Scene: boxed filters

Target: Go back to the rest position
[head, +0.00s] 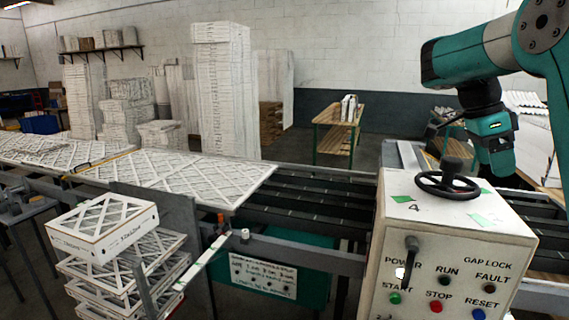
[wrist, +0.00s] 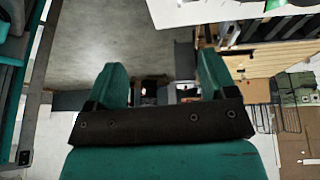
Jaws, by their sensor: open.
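My gripper (wrist: 160,85) shows in the wrist view with its two green fingers spread apart and nothing between them. In the head view my arm comes in from the upper right, and its green wrist hangs above and behind the right side of the control box (head: 450,235). The fingertips are not clear in the head view. The control box has a black handwheel (head: 447,185) on top and a lever and several buttons on its front.
A conveyor (head: 315,190) runs behind the box, with a large white lattice filter panel (head: 185,178) on it. Boxed filters (head: 105,225) are stacked at the lower left. Tall white stacks (head: 222,95) and a small wooden table (head: 338,125) stand farther back.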

